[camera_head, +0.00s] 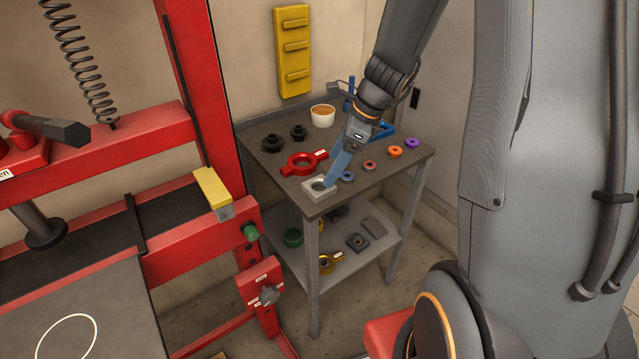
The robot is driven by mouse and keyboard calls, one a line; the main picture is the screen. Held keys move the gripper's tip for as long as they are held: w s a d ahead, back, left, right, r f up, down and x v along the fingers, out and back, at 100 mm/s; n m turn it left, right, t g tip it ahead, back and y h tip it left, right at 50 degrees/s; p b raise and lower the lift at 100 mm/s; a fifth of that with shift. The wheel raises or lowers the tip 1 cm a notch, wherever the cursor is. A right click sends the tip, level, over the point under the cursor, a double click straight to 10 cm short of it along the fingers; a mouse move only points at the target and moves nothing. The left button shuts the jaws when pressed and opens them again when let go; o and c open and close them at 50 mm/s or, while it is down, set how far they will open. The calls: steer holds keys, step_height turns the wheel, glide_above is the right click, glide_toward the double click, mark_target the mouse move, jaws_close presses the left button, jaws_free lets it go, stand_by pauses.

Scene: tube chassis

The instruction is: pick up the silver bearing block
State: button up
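The silver bearing block (313,193) is a light square block with a round hole. It lies at the near left corner of the grey table top (285,177). My gripper (332,181) reaches down from the upper right, with its blue fingers at the right part of the block, over or in its hole. I cannot tell whether the fingers touch the block. The fingers appear as one blue shape from this side, so their opening is hidden.
A red ring with handles (303,163) lies just behind the block. Two black knobs (272,142), a white cup (323,115) and several small coloured rings (395,152) share the table top. A red press frame (215,95) stands close on the left. A lower shelf (345,262) holds more parts.

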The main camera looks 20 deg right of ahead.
mark_target(322, 180)
steer(key=shift+p+x, duration=0.5)
steer(key=shift+x, duration=3.35)
steer(key=shift+w+a, duration=0.1)
steer(key=shift+w, duration=0.1)
steer(key=shift+c, duration=0.4)
steer(key=shift+r, duration=0.1)
steer(key=c, duration=1.2)
steer(key=shift+r, duration=0.1)
